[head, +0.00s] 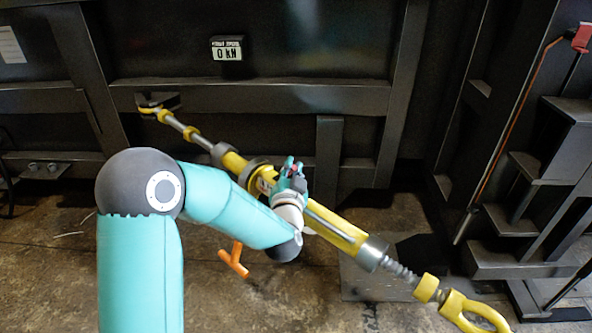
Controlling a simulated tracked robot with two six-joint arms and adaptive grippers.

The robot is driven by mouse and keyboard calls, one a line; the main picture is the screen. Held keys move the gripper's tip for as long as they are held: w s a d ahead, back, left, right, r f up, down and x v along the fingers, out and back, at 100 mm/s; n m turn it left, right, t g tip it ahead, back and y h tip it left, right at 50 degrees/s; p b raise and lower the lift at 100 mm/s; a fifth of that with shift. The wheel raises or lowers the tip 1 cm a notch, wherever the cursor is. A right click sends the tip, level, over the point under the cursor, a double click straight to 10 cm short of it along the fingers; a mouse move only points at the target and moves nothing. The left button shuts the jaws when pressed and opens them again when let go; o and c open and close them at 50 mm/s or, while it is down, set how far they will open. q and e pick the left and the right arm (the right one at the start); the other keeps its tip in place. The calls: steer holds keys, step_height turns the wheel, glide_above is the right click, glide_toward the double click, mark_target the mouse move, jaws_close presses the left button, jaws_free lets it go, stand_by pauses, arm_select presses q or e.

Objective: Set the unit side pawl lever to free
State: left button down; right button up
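A yellow and grey ratchet tensioner (345,235) runs diagonally from a bracket on the dark wall at upper left to a yellow eye end (480,315) at lower right. My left gripper (292,167) is at the middle of the tensioner, over or against its body. A small dark red bit shows between its teal fingers; I cannot tell whether it is the pawl lever or whether the fingers are closed on it. The gripper and forearm hide part of the ratchet housing (262,176). My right gripper is out of view.
A small display (227,48) on the dark steel wall reads 0 kN. At right stand dark steel steps (520,220) and an orange cable (510,120) running from a red clamp (581,38) to a rod. Brown floor is open at lower left.

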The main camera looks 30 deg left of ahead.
arm_select(q)
steer(key=shift+d, duration=0.1)
steer(key=shift+d+f, duration=0.1)
steer(key=shift+d, duration=0.25)
steer(key=shift+a, duration=0.15)
